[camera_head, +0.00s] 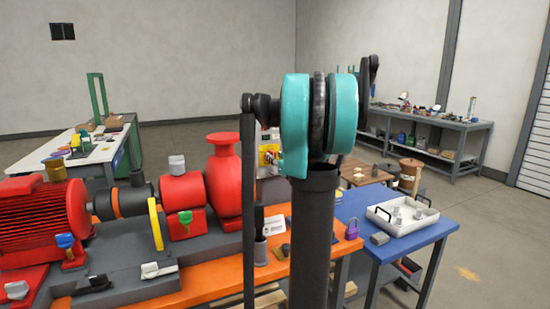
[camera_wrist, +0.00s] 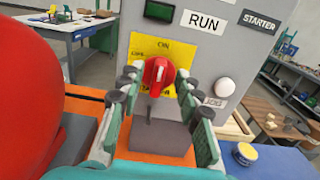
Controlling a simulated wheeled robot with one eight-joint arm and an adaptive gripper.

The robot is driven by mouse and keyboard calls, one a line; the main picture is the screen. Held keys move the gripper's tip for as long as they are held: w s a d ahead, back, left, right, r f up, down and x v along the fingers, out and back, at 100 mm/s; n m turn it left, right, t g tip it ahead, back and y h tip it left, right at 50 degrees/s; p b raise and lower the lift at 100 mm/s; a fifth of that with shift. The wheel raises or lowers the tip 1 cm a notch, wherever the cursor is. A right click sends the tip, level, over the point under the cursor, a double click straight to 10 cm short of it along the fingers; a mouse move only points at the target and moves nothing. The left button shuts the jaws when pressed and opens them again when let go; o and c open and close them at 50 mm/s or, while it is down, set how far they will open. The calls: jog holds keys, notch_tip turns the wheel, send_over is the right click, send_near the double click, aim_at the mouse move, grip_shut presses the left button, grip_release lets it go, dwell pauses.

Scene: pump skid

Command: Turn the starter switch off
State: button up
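The starter box (camera_wrist: 215,60) fills the middle of the wrist view, with RUN and STARTER labels. Its red rotary starter switch (camera_wrist: 158,73) sits on a yellow plate (camera_wrist: 178,50) marked ON at the top and OFF at the upper left. The switch's pale pointer mark stands about upright, toward ON. My gripper (camera_wrist: 156,82) is open, its fingers apart on either side of the switch; I cannot tell whether they touch it. In the head view, the yellow plate (camera_head: 268,155) shows partly, and my arm hides much of the box and the gripper.
A white JOG button (camera_wrist: 224,88) is right of the switch. A large red pump (camera_head: 224,175) stands close on the left. A blue table (camera_head: 425,236) on the right holds a white tray (camera_head: 379,217) and a purple padlock (camera_head: 352,229).

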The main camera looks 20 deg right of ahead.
jog(key=shift+w, duration=0.55)
grip_shut()
